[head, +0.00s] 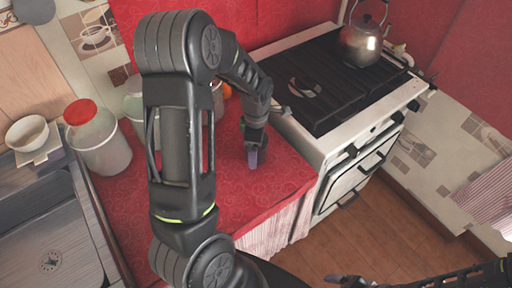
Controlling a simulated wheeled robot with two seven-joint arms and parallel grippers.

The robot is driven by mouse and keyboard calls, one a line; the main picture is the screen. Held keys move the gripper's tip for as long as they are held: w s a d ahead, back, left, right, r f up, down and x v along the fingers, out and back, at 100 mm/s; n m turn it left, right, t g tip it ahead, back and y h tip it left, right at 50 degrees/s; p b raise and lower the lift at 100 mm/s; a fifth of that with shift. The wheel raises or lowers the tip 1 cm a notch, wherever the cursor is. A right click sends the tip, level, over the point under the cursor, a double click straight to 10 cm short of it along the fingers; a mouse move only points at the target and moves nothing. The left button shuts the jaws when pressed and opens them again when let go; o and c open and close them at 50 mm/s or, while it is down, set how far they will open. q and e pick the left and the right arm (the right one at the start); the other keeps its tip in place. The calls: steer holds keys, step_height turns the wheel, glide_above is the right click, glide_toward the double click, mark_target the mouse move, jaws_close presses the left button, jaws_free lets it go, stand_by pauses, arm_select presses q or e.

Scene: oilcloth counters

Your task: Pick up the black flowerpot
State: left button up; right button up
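I do not see a black flowerpot in the head view; part of the counter is hidden behind my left arm. My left gripper (253,158) points down over the red oilcloth counter (275,183), to the left of the stove. Its fingers are seen edge-on, so I cannot tell whether they are open or shut, and no object shows in them. My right gripper (340,280) is low at the bottom edge, over the floor. It is dark and partly cut off, so its finger state is unclear.
A stove (335,146) with a dark top carries a metal kettle (362,42). A glass jar with a red lid (98,140) stands at left, near a white bowl (27,133) and a metal sink (50,225). The counter's front right part is clear.

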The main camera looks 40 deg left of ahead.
arm_select(q)
steer(key=c, duration=1.9)
steer(key=shift+o, duration=0.2)
step_height(320, 180, up, 10)
steer(key=shift+r+b, duration=0.1)
steer(key=shift+b, duration=0.45)
